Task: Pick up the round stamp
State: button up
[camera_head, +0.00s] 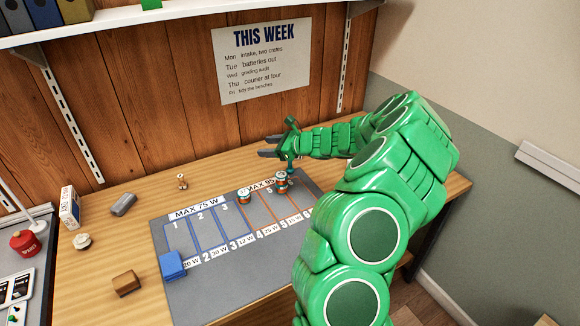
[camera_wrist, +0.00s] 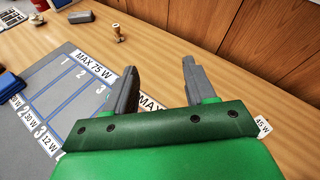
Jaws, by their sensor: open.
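A small stamp with a brown wooden knob (camera_head: 182,181) stands upright on the table, behind the grey mat's back left corner. It also shows in the wrist view (camera_wrist: 118,34), beyond my left finger; I take it for the round stamp. My gripper (camera_head: 268,146) is open and empty above the back of the table, to the right of the stamp and well apart from it. In the wrist view my gripper (camera_wrist: 157,68) has its two grey fingers spread, with bare wood between them.
The grey mat (camera_head: 235,280) has numbered lanes. Small banded cylinders (camera_head: 244,195) stand at its back edge, and a blue block (camera_head: 172,265) is at its left. The wooden wall (camera_head: 160,120) rises behind.

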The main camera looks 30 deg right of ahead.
aim_at(290, 164)
jog(key=d+f+m+h, duration=0.1)
jog(key=d+f+m, duration=0.1)
jog(key=d+f, duration=0.1)
jog(key=s+d+f+m+h, duration=0.1)
jog(key=d+f, duration=0.2)
jog(key=d, duration=0.2)
jog(key=d+f+m+t+h, duration=0.1)
jog(key=d+f+m, duration=0.1)
jog(key=d, duration=0.3)
jog(key=shift+s+d+f+m+h, duration=0.1)
jog(key=shift+s+f+m+h, duration=0.05)
jog(key=shift+f, duration=0.3)
jog(key=shift+s+f+m+h, duration=0.1)
jog(key=shift+f+m+h, duration=0.05)
jog(key=shift+f, duration=0.25)
jog(key=shift+x, duration=3.85)
jog(key=shift+w+r, duration=0.1)
jog(key=shift+r, duration=0.15)
jog(key=c, duration=1)
jog(key=shift+r, duration=0.1)
